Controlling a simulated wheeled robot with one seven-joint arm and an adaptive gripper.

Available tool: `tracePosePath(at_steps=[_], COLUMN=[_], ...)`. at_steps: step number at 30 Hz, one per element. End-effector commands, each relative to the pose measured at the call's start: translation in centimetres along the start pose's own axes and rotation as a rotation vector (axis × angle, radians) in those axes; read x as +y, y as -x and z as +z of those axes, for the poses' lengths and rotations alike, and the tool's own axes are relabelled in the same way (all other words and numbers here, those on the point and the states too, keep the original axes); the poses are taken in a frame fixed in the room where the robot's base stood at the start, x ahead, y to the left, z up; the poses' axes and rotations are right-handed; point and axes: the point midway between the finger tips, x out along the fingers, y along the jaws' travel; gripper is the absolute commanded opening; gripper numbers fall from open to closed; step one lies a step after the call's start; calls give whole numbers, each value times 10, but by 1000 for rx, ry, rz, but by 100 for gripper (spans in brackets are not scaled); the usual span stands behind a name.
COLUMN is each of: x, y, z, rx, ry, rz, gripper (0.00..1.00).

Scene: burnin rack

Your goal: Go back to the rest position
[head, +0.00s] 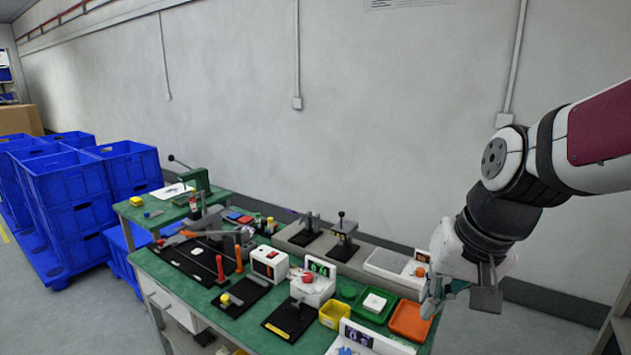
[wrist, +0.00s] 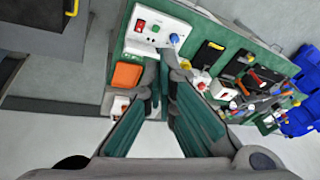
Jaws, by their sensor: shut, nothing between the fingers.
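My gripper (head: 440,296) is at the right of the head view, raised at the right end of the green workbench. In the wrist view my gripper (wrist: 158,75) points towards the bench, with its two green-sided fingers converging at the tips. It is shut and holds nothing. The orange tray (head: 410,320) lies close to the left of the fingers in the head view; it also shows in the wrist view (wrist: 127,75). I cannot tell the exact height of the fingertips above the bench.
The green bench (head: 190,285) carries several devices, including a white box with a red knob (head: 313,286), a green tray (head: 372,304) and a yellow bin (head: 332,315). Stacked blue crates (head: 70,190) stand at the left.

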Motion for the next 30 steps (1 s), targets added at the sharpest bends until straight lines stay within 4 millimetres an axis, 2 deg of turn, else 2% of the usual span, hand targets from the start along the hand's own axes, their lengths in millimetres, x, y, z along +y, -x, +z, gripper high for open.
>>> tracePosePath(at_steps=[1, 6, 12, 18, 30], x=[2, 10, 22, 28, 28], y=[15, 53, 78, 86, 86], z=[9, 45, 79, 94, 95], rx=[30, 105, 178, 206, 207], ry=[25, 116, 193, 225, 226], rz=[2, 33, 86, 117, 119], gripper=[0, 0, 0, 0, 0])
